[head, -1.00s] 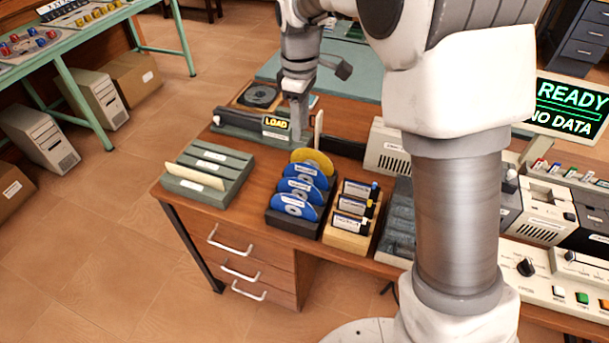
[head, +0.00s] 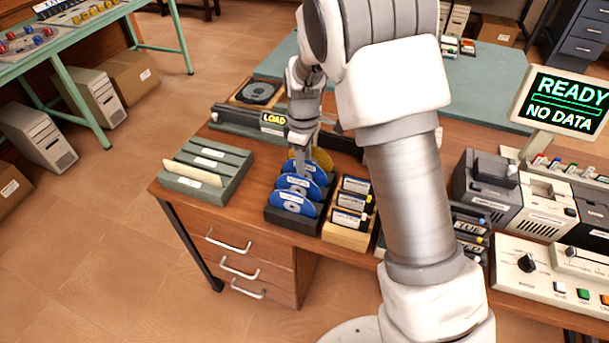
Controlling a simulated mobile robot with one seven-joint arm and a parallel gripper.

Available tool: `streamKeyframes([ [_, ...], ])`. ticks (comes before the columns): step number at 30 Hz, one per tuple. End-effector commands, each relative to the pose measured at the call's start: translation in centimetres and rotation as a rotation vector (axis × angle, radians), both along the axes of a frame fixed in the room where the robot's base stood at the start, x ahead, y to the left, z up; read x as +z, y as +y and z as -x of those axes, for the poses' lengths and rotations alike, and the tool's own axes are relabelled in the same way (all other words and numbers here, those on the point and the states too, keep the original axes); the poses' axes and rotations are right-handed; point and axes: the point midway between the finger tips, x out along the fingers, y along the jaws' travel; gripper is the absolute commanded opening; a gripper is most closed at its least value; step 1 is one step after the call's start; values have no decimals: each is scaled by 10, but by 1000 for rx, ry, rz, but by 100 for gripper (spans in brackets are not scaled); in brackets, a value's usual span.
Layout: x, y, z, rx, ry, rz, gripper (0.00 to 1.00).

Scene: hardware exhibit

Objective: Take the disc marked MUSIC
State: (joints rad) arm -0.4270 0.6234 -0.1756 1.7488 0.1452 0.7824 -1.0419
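Several discs stand upright in a dark rack on the desk: a blue one at the front (head: 293,203), a blue one behind it (head: 299,187), another blue one partly covered by my gripper, and a yellow disc (head: 323,160) at the back. Their labels are too small to read, so I cannot tell which is marked MUSIC. My gripper (head: 301,170) points down at the rear discs of the rack (head: 293,222), its fingertips in front of or at them. I cannot tell whether the fingers are apart or closed on a disc.
A green slotted holder (head: 232,182) stands left of the rack. A wooden box of labelled cartridges (head: 345,236) stands close on the right. The LOAD unit (head: 235,122) and a disc drive (head: 258,93) lie behind. A screen (head: 565,105) reads READY, NO DATA.

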Motion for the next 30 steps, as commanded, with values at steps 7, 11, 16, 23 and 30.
streamKeyframes([
  [7,-2,0,0,0,-1,0,39],
  [11,-2,0,0,0,0,0,15],
  [16,-2,0,0,0,0,0,0],
  [23,-2,0,0,0,-1,0,0],
  [30,3,0,-1,0,-2,-2,0],
])
